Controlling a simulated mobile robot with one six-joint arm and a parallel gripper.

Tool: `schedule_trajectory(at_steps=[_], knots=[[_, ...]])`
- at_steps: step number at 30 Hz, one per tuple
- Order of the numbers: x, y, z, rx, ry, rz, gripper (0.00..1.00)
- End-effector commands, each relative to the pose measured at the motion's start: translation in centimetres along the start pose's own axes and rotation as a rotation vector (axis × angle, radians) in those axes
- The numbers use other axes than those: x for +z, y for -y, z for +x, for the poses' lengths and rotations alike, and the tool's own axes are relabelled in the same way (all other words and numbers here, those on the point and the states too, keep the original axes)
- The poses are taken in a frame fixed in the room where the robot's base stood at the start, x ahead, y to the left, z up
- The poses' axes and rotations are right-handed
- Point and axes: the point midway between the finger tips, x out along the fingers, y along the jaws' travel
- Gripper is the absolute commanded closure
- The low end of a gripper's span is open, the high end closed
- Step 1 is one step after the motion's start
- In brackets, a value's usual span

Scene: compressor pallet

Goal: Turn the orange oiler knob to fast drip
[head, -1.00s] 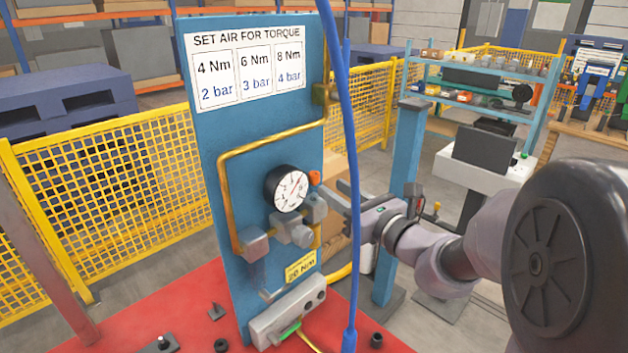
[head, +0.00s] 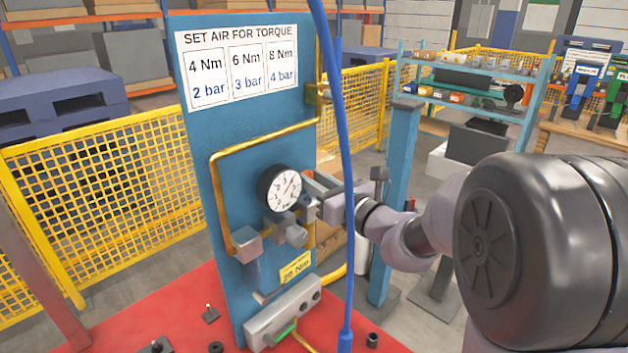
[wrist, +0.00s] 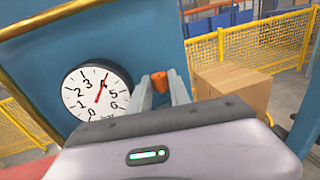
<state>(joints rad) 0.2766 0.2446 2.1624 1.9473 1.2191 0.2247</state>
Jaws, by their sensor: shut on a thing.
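The orange oiler knob (wrist: 160,82) shows in the wrist view between the tips of my two grey fingers, just right of the gauge. My gripper (wrist: 161,88) is shut on it. The knob's drip setting cannot be read.
A blue hose (head: 345,150) hangs in front of my gripper in the head view. Brass pipe (head: 215,190) and grey fittings (head: 293,232) surround the gauge. A cardboard box (wrist: 236,88) stands behind. A red pallet top (head: 180,310) with small parts lies below.

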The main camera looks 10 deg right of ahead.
Motion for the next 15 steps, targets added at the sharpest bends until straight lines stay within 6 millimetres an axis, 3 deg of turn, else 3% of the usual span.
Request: schedule_trajectory(at_steps=[8,15], knots=[[0.05,0.36,-0.01,0.079,-0.003,0.001,1.00],[0.13,0.80,0.08,0.257,-0.008,0.002,1.00]])
